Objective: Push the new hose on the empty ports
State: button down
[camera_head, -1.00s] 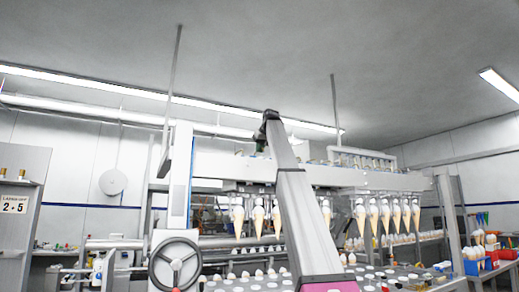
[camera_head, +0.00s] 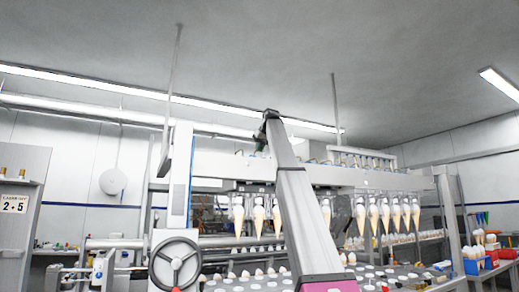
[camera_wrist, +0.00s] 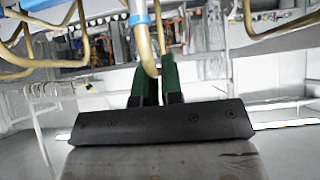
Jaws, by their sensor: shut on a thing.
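In the wrist view my gripper (camera_wrist: 158,82) has two green fingers, close together around a tan hose (camera_wrist: 152,62). The hose curves up from between the fingertips toward a light blue collar (camera_wrist: 141,20) at the top edge. Whether its ends sit on ports cannot be told. In the head view my gripper (camera_head: 261,140) is small and dark, up at the machine's long white beam (camera_head: 225,167), partly hidden by my arm. The ports cannot be made out.
Other tan tubes (camera_wrist: 82,45) loop close by on both sides of the gripper. Below the beam hang several ice cream cones (camera_head: 385,215) in grippers. A handwheel (camera_head: 175,264) stands at the left front. Blue and red bins (camera_head: 478,265) stand at the far right.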

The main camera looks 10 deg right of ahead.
jog(key=shift+f, duration=1.15)
jog(key=c, duration=1.2)
grip_release()
